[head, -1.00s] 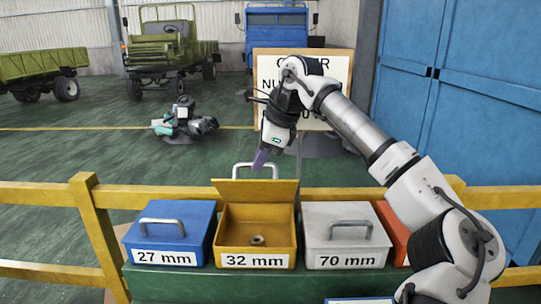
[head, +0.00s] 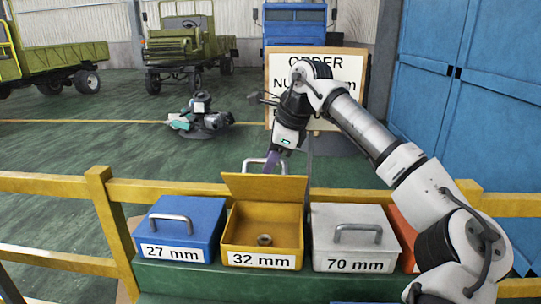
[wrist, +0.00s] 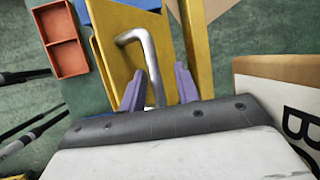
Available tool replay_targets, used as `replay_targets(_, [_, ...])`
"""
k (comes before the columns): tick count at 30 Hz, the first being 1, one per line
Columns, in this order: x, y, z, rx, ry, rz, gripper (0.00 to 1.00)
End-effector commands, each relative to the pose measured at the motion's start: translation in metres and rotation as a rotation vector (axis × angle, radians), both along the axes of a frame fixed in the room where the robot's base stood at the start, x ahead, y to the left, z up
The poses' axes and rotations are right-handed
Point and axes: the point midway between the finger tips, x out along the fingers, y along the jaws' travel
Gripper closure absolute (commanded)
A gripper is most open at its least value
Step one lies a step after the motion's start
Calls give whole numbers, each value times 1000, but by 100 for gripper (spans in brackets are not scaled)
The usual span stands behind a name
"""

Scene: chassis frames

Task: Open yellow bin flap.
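The yellow bin (head: 233,233), labelled 32 mm, has its flap (head: 265,187) raised, standing up at the back edge. A ring-shaped metal nut (head: 265,240) lies inside. The flap's grey handle (head: 247,167) shows behind its top edge. My gripper (head: 271,161) is just above and behind the flap, pointing down. In the wrist view my purple fingers (wrist: 159,87) are apart, with the bent grey handle (wrist: 147,50) reaching into the gap between them. I cannot tell whether a finger touches it. The flap shows there as a yellow panel (wrist: 112,65).
A closed blue 27 mm bin (head: 187,222) stands left and a closed grey 70 mm bin (head: 340,227) right, all on a green stand (head: 200,280). A yellow rail (head: 150,187) runs behind the bins. A sign board (head: 350,65) stands beyond. A red tray (wrist: 68,52) shows in the wrist view.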

Motion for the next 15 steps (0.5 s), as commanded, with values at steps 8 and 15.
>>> replay_targets(8, [-1, 1, 4, 3, -4, 1, 66])
replay_targets(15, [-5, -8, 26, 2, -8, -2, 66])
